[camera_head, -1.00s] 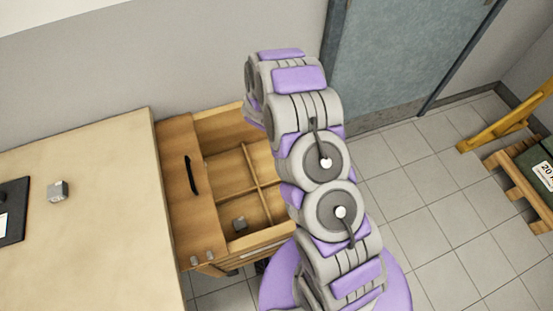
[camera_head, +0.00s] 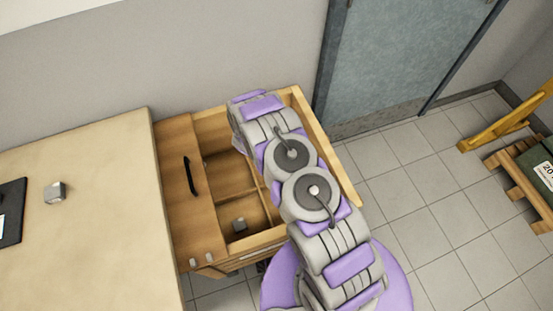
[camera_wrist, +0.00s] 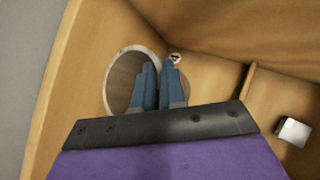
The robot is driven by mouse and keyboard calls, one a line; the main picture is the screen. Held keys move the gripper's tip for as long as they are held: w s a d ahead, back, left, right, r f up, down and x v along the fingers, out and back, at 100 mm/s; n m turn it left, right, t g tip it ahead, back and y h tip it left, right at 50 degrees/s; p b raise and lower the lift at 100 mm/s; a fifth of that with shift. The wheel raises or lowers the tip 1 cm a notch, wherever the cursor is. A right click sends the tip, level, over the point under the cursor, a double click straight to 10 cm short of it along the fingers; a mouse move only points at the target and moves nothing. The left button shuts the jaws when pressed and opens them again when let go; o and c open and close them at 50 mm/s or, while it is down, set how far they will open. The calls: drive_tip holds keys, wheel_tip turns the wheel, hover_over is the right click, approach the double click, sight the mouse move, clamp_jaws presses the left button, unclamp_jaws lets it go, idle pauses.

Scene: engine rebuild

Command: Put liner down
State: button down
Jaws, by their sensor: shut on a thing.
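The liner (camera_wrist: 107,80) is a round, open ring with a pale rim, seen in the wrist view left of centre. My gripper (camera_wrist: 160,66) has blue fingers, shut on the right side of the liner's wall. The liner is over or inside a corner of the open wooden drawer (camera_wrist: 210,75), close to its walls. I cannot tell whether it touches the drawer floor. In the head view my arm hides the gripper and the liner; the drawer (camera_head: 215,124) shows around the arm.
A small grey block (camera_head: 239,224) lies in the drawer's near compartment and shows in the wrist view (camera_wrist: 293,131). Thin dividers split the drawer. Another grey block (camera_head: 55,192) is on the worktop (camera_head: 90,240) at left.

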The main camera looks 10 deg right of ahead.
wheel_tip(320, 180, down, 18)
drive_tip(key=s+b, duration=0.2)
drive_tip(key=b, duration=0.2)
drive_tip(key=shift+s+a+r+m, duration=0.15)
drive_tip(key=shift+a+r+m, duration=0.1)
drive_tip(key=shift+a+m, duration=0.15)
drive_tip(key=c, duration=1.2)
unclamp_jaws()
drive_tip(key=shift+r, duration=0.1)
